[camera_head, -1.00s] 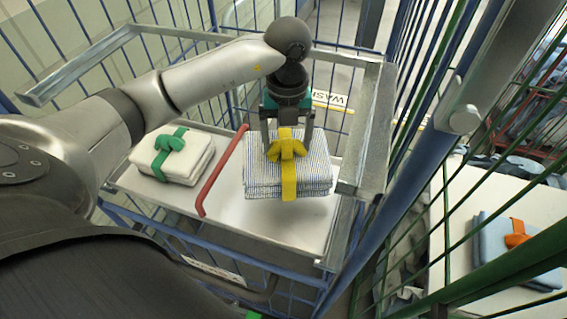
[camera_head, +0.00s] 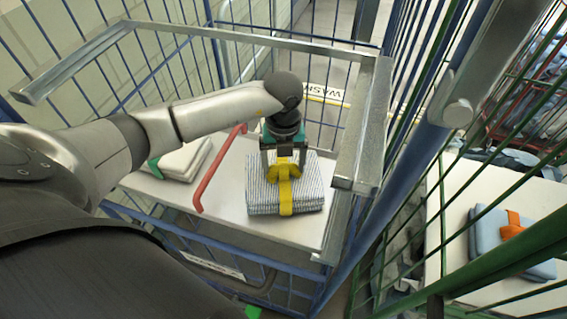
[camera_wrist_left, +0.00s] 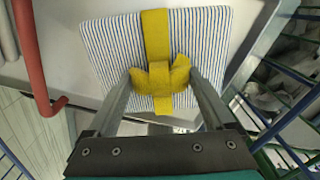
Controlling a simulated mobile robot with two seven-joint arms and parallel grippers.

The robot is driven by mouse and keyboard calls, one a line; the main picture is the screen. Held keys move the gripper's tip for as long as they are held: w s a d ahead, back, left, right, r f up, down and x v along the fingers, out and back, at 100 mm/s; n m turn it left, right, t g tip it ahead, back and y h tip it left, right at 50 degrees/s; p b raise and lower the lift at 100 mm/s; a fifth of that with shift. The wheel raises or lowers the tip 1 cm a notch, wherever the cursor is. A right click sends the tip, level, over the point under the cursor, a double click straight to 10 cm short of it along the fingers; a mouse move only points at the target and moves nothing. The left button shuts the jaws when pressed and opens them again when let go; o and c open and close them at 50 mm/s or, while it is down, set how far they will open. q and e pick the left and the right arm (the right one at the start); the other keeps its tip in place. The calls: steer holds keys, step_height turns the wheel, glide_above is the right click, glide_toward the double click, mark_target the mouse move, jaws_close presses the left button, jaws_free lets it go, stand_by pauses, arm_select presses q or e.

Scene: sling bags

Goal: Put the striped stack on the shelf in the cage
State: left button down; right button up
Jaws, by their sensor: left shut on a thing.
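The striped stack (camera_head: 262,193) is a folded blue-and-white striped bundle tied with a yellow band and knot. It is at the shelf (camera_head: 225,215) in the blue cage (camera_head: 250,268), right of a red bar; whether it rests on the shelf or hangs just above it I cannot tell. My left gripper (camera_head: 284,166) is above the stack, shut on its yellow knot. In the left wrist view the fingers (camera_wrist_left: 160,84) straddle the knot, and the striped cloth (camera_wrist_left: 110,50) lies beyond them. My right gripper is not in view.
The red bar (camera_head: 218,172) divides the shelf. A white stack with a green band (camera_head: 185,160) lies left of it, partly behind my arm. A metal frame (camera_head: 362,130) borders the cage's right side. A blue stack with an orange band (camera_head: 490,235) lies beyond the green bars.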

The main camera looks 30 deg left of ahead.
arm_select(q)
jaws_free()
steer(key=shift+f, duration=0.1)
step_height(320, 180, up, 12)
steer(key=shift+r, duration=0.2)
stand_by(0.4)
